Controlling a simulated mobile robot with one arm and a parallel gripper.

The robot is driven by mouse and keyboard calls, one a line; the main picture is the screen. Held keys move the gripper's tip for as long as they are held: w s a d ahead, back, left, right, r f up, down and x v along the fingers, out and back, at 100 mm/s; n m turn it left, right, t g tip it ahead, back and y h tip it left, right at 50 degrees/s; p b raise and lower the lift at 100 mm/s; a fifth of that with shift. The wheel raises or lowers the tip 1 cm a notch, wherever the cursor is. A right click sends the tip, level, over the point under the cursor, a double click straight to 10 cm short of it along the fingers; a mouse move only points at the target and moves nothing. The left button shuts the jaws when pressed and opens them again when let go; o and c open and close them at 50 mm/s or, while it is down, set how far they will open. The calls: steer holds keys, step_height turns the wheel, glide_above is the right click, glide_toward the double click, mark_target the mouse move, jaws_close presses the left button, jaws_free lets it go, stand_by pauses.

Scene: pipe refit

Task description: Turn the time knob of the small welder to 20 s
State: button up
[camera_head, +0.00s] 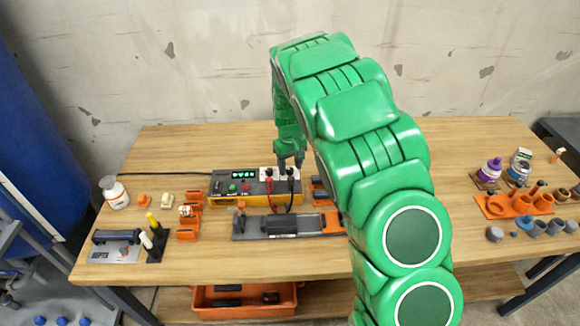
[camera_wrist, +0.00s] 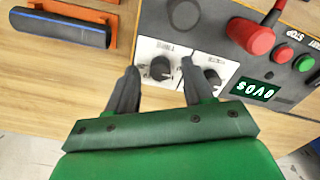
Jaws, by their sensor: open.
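The small welder (camera_head: 235,192) is a yellow and dark grey box on the table, with a lit green display, colored buttons and a white panel at its right end. In the wrist view the welder (camera_wrist: 215,28) appears upside down. Its white panels carry two dark knobs, a left knob (camera_wrist: 162,69) and a right knob (camera_wrist: 212,77). The small lettering is too blurred to read surely. My gripper (camera_head: 291,163) is over the white panel. In the wrist view my open gripper (camera_wrist: 159,68) has one finger on each side of the left knob; contact cannot be told.
Red and black leads (camera_head: 269,190) plug into the welder close to my gripper. A dark fixture with orange ends (camera_head: 250,229) lies in front. Orange holders (camera_head: 188,234) stand to the left. An orange rack with grey fittings (camera_head: 494,206) is far right. Bare table lies behind the welder.

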steer(key=shift+f, duration=0.5)
jaws_close()
